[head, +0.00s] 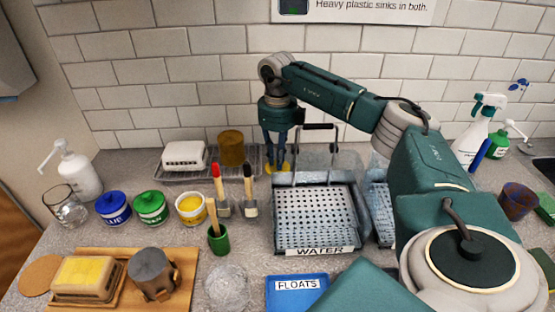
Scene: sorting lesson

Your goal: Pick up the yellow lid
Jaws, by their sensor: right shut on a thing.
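The yellow lid (286,168) is at the back of the counter in the head view, just left of the clear bin behind the water tray. My right gripper (277,164) points down from above and is shut on the yellow lid. Its fingers hide the lid's middle. I cannot tell whether the lid touches the counter or is a little above it. An open white jar with yellow contents (190,207) stands to the front left. My left gripper is not in view.
A wire rack (180,178) with a white dish (184,155) is left of the gripper. Brushes (218,185) stand in front. The perforated tray labelled WATER (314,249) is to the right.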

